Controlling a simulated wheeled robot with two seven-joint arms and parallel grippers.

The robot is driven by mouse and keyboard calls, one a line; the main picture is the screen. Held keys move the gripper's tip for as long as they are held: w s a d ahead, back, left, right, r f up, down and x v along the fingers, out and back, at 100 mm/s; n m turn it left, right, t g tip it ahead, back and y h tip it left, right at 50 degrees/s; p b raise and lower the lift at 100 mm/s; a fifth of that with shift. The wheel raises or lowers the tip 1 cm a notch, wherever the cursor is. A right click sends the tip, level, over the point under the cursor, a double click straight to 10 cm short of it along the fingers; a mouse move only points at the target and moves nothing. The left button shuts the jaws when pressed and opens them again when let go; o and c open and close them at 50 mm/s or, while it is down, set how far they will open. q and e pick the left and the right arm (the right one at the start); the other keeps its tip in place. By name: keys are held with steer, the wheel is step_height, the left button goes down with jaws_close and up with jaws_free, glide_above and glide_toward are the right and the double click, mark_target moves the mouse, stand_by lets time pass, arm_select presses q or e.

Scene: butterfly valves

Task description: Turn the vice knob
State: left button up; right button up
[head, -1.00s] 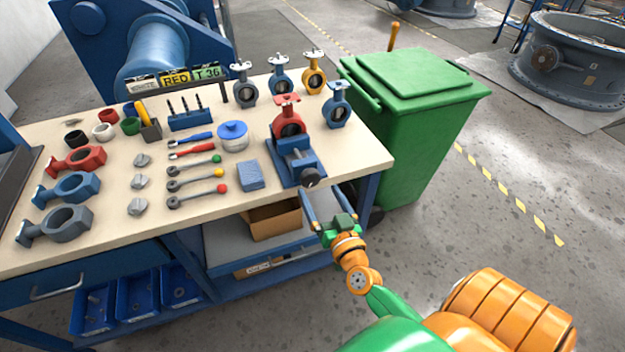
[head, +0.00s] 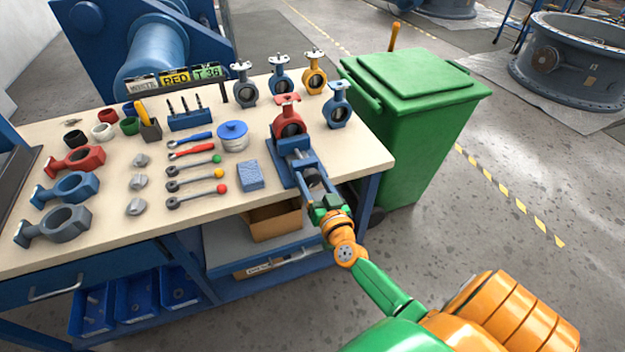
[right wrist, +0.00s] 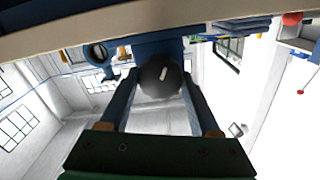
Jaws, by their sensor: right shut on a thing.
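The blue vice (head: 285,160) stands at the right front edge of the workbench, with a red butterfly valve (head: 288,122) in it. Its dark round knob (head: 313,178) faces out over the front edge. My right gripper (head: 311,184) reaches the knob from the front, one finger on each side. In the right wrist view the black knob (right wrist: 160,76), with a light mark on its face, sits between the two blue fingers (right wrist: 158,92). The right gripper is shut on the knob. My left gripper is not in view.
The workbench top (head: 110,220) holds ratchets, valve bodies and a blue sponge-like block (head: 250,176) left of the vice. More valves (head: 280,85) stand behind it. A green bin (head: 415,120) stands close to the right.

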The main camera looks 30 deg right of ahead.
steer(key=shift+m, duration=0.3)
steer(key=o, duration=1.4)
steer(key=shift+s, duration=0.1)
steer(key=v, duration=0.7)
steer(key=shift+f, duration=0.1)
